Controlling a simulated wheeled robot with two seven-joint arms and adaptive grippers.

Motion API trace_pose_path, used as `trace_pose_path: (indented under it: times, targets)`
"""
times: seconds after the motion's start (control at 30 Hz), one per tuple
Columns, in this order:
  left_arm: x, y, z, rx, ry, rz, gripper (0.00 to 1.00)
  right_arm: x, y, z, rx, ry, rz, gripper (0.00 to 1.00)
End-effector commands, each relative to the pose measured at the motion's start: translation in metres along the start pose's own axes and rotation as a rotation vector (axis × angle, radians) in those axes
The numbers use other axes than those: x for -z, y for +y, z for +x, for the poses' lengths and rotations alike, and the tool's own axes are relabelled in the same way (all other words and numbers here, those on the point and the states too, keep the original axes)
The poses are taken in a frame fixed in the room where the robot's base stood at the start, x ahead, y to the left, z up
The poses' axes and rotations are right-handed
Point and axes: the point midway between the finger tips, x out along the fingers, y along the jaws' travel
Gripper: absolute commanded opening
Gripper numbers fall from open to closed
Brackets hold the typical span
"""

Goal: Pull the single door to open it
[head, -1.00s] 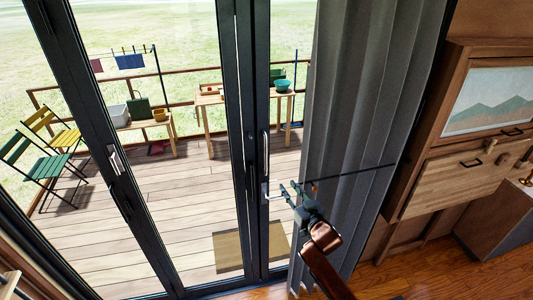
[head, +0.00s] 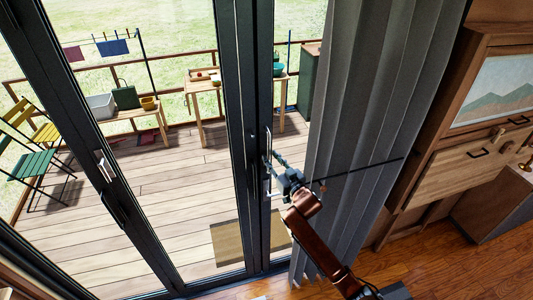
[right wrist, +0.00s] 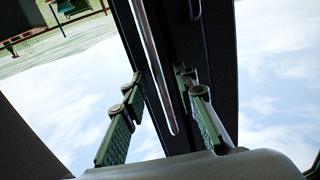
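The glass door (head: 263,105) has a dark frame and is shut. A silver vertical bar handle (head: 267,148) stands on its frame. In the right wrist view the handle (right wrist: 153,62) runs down between the two green fingers. My right gripper (head: 273,174) is at the lower part of the handle in the head view. In the right wrist view my right gripper (right wrist: 160,80) is open, one finger on each side of the handle, with gaps visible. My left gripper is not in view.
A grey curtain (head: 350,110) hangs close to the right of the door and my right arm. A wooden cabinet (head: 465,150) stands further right. Wood floor (head: 430,250) is clear below. Outside are a deck, tables and folding chairs (head: 35,165).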

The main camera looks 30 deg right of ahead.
Motion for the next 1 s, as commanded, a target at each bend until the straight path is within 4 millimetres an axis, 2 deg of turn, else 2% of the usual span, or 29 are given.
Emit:
trace_pose_path:
  times: [0.07, 0.17, 0.4, 0.5, 0.57, 0.93, 1.0]
  targets:
    - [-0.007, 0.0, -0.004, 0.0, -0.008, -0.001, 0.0, 0.001, 0.001, 0.011, -0.003, -0.001, 0.0, 0.27]
    - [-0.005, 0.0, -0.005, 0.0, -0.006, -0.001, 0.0, 0.001, 0.002, 0.021, -0.003, 0.0, 0.0, 0.27]
    - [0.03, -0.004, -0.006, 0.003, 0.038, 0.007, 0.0, 0.0, 0.0, 0.029, -0.001, 0.0, -0.001, 0.27]
    - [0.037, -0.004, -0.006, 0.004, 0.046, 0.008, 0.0, 0.0, -0.001, 0.029, 0.001, 0.0, -0.001, 0.27]
    - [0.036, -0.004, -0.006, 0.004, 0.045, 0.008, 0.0, 0.0, -0.001, 0.029, 0.001, 0.0, -0.001, 0.26]
    - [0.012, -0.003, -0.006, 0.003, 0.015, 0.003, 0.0, 0.0, -0.002, 0.029, 0.002, 0.0, -0.001, 0.0]
    - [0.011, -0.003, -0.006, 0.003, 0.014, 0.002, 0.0, 0.0, -0.002, 0.029, 0.002, 0.0, -0.001, 0.0]
